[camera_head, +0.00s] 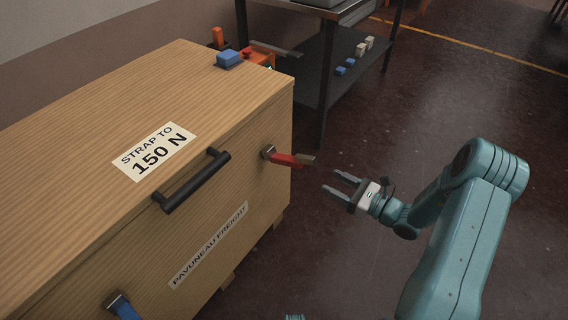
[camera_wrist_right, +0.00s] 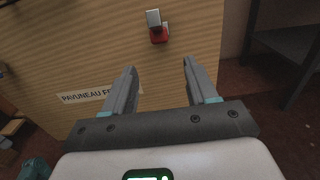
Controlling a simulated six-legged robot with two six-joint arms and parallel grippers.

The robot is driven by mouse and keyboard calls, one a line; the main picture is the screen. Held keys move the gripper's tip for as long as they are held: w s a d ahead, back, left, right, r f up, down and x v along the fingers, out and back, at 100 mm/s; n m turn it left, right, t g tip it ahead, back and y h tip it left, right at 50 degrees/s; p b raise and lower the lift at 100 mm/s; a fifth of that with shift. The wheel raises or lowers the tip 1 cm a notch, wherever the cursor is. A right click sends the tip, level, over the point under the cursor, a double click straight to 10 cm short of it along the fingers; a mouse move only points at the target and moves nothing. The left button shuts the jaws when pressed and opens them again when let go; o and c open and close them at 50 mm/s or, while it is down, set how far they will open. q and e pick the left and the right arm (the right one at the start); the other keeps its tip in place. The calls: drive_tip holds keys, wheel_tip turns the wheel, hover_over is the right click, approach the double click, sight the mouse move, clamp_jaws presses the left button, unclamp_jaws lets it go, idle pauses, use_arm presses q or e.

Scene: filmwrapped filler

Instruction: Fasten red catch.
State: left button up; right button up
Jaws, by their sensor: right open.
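The red catch (camera_head: 285,159) sits near the top right of the wooden crate's front face (camera_head: 235,180). Its lever stands out from the face, away from the crate, with a brownish end. In the right wrist view the red catch (camera_wrist_right: 158,36) is ahead of the fingers, with a pale grey part above the red. My right gripper (camera_head: 331,180) is open and empty, to the right of the lever and apart from it. In the right wrist view my right gripper (camera_wrist_right: 160,66) points at the crate, the catch lying beyond the gap between its fingertips.
A blue catch (camera_head: 122,306) is at the face's lower left. A black handle (camera_head: 195,181) juts from the crate's front. A blue block (camera_head: 229,58) and an orange box (camera_head: 260,57) are at its far end. A dark-shelved table (camera_head: 318,75) stands behind. The floor at right is open.

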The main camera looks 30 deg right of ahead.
sight(282, 156)
drive_tip(key=b+x, duration=0.3)
drive_tip(key=x, duration=1.2)
drive_tip(key=shift+w+a, duration=0.15)
drive_tip(key=shift+w, duration=0.15)
clamp_jaws()
drive_tip(key=shift+r, duration=0.1)
